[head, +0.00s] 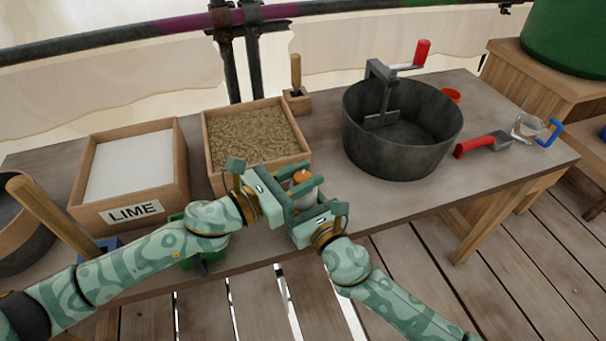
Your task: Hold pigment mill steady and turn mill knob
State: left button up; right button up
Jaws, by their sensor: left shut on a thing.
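The pigment mill (304,195) is a small pale cylinder at the front middle of the bench. Its orange knob (302,176) shows at the top. My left gripper (294,192) comes in from the left and is shut on the pigment mill. My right gripper (312,208) comes up from the lower right, close against the front of the mill. Its fingertips are largely hidden, and I cannot tell whether it is open or touches the mill. The grippers cover most of the mill's lower part.
Behind stand a crate of brown grain (208,165) and a crate marked LIME (130,212). A dark mixing tub (365,160) with a red-handled crank stands to the right. Bench between mill and tub is clear.

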aim_at(303, 175)
pick_arm(q)
jog(key=m+g+h, duration=0.1)
jog(key=m+g, duration=0.1)
jog(key=g, duration=0.1)
jog(key=m+g+h, duration=0.1)
jog(key=m+g, duration=0.1)
jog(key=g, duration=0.1)
jog(key=shift+w+m+g+h, duration=0.1)
jog(key=shift+m+g+h, duration=0.2)
jog(key=shift+a+g, duration=0.1)
jog(key=shift+g, duration=0.2)
jog(key=o, duration=1)
jog(key=shift+c, duration=0.2)
notch_tip(303, 175, up, 10)
jog(key=shift+r, duration=0.1)
jog(key=shift+o, duration=0.2)
